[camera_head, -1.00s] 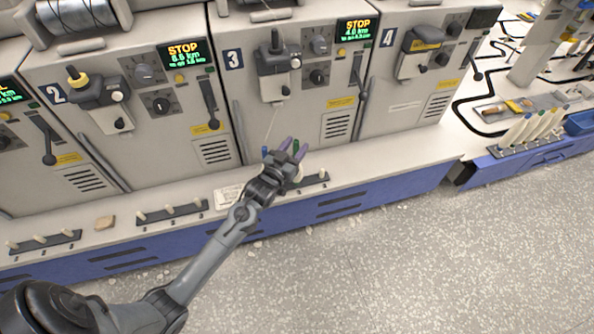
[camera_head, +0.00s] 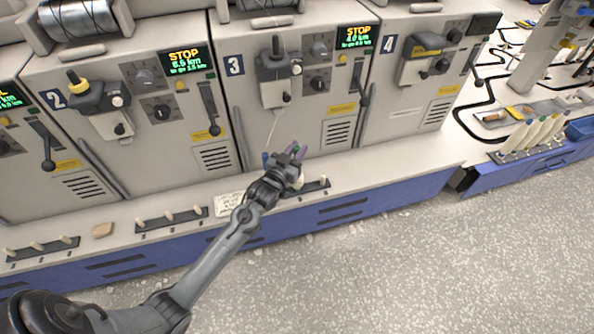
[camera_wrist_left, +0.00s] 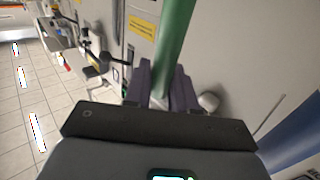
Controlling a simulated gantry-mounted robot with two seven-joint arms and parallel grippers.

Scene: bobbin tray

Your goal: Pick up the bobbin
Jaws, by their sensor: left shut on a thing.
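The bobbin is a green cylinder (camera_wrist_left: 175,35) in the left wrist view, standing between the purple fingers and running out of the top of the picture. My left gripper (camera_wrist_left: 164,85) is shut on it. In the head view my left gripper (camera_head: 297,151) is over the ledge below machine 3, and only a little green shows between its fingers. My right gripper is not in view.
A peg rack (camera_head: 317,187) lies on the ledge beside the gripper, partly hidden by it. Another rack (camera_head: 170,219) lies to the left, near a tan block (camera_head: 103,230). Machine fronts with protruding levers (camera_head: 208,112) stand close behind. Several pale bobbins (camera_head: 533,133) stand at the far right.

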